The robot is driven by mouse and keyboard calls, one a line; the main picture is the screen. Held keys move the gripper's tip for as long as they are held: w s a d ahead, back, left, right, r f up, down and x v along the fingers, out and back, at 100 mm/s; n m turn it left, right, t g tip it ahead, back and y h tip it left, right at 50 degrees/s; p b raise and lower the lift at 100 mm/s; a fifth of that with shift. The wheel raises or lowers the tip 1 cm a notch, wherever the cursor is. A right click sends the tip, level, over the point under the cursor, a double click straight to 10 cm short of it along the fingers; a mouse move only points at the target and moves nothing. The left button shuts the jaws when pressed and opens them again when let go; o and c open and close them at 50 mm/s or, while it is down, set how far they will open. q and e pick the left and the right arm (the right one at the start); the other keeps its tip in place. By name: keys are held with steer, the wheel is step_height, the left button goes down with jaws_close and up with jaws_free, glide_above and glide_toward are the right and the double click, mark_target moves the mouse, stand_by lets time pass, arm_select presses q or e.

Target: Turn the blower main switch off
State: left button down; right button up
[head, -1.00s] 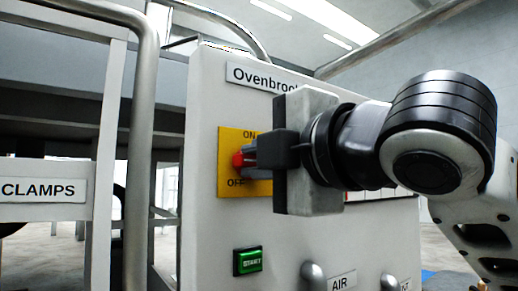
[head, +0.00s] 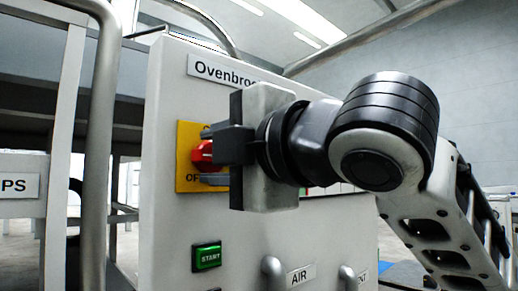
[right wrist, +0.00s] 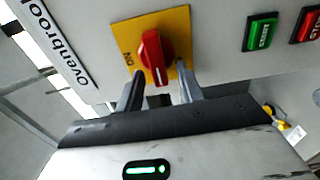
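The blower main switch is a red rotary knob (head: 203,154) on a yellow plate (head: 185,180) on the grey panel. The knob shows clearly in the right wrist view (right wrist: 152,55), with a white mark at its end toward my gripper and the "ON" label to its left. My right gripper (head: 212,160) is at the knob, its fingers covering part of the plate and label. In the right wrist view my right gripper (right wrist: 160,88) has its fingers apart, one either side of the knob's near end, with visible gaps. My left gripper is not in view.
A green START button (head: 207,256) sits below the plate. Metal handles (head: 273,272) stick out near the "AIR" label (head: 301,276). A vertical metal tube (head: 101,150) stands left of the panel. The wrist view also shows a red button (right wrist: 308,26).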

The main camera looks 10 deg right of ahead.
steer(key=v, duration=1.6)
steer(key=shift+b, duration=0.35)
